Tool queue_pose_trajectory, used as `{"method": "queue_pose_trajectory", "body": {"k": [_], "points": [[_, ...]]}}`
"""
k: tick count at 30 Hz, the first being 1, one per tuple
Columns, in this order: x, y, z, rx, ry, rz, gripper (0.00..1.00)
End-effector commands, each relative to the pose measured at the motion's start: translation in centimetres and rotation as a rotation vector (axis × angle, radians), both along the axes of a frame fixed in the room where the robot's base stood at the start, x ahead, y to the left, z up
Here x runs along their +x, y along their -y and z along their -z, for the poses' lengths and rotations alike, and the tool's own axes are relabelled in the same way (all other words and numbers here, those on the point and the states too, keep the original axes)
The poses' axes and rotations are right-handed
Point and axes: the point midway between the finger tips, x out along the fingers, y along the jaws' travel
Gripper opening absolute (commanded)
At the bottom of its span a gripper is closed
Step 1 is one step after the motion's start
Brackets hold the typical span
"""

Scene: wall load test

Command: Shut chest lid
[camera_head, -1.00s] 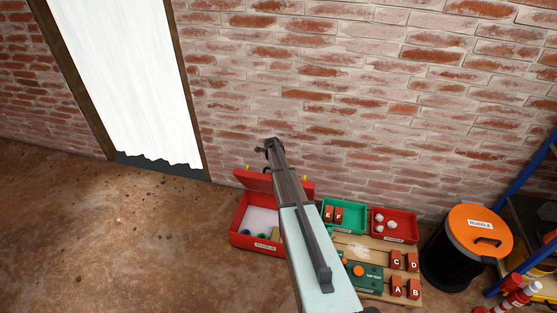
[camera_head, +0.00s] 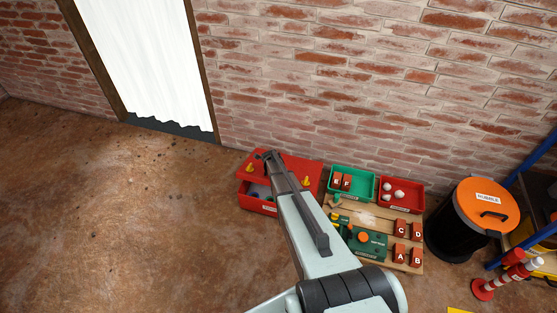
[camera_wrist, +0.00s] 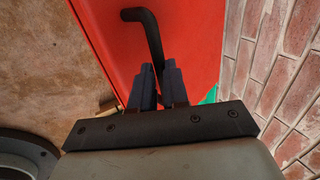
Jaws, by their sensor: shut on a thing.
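The red chest (camera_head: 258,204) stands on the floor by the brick wall. Its red lid (camera_head: 308,171) is tilted down over it, with a gap at the front where part of the inside shows. In the wrist view the lid (camera_wrist: 190,35) fills the middle, with a bent black handle (camera_wrist: 146,22) on it. My gripper (camera_wrist: 160,82) is shut on the handle, which runs down between the fingers. In the head view my gripper (camera_head: 265,156) is at the lid, and my arm hides part of the lid and the chest's right side.
Right of the chest are a green tray (camera_head: 352,195) with lettered blocks, a red tray (camera_head: 386,206) with pale lumps, and a wooden board (camera_head: 384,214) with more blocks. A black rubble bin (camera_head: 451,236) stands further right. The floor at left is clear.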

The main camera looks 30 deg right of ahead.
Motion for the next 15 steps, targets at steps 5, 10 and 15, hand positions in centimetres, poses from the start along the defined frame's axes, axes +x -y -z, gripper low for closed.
{"method": "queue_pose_trajectory", "body": {"k": [5,10,15], "points": [[-1.6,-1.7,3.0,0.003,-0.003,0.001,0.0],[-2.2,-2.2,4.4,0.003,0.0,0.002,0.02],[-2.2,-2.2,4.4,0.002,-0.001,0.002,0.18]]}}
